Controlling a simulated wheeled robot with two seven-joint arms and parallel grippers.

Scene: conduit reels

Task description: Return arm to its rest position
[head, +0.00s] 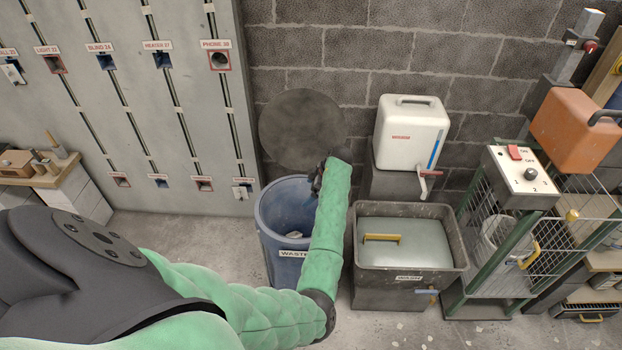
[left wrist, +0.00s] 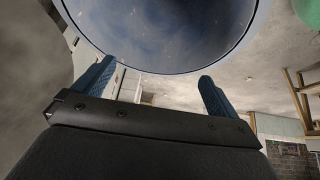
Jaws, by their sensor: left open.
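My left arm (head: 328,235), in a green sleeve, reaches over the right side of the blue waste bin (head: 274,230) in the head view. My left gripper (head: 316,182) is at the bin's back right rim, small and partly hidden by the sleeve. In the left wrist view its two blue fingers (left wrist: 155,82) stand wide apart with nothing between them. A large round bluish surface with a pale rim (left wrist: 160,72), which looks like the bin, fills the top of that view. Something pale lies inside the bin. My right gripper is not in view.
Right of the bin stands a grey wash tub (head: 462,240) with a yellow handle, below a white tapped container (head: 411,132). A round dark lid (head: 300,128) is against the brick wall behind. A wire cart (head: 472,300) stands right; a grey conduit panel (head: 110,180) stands left.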

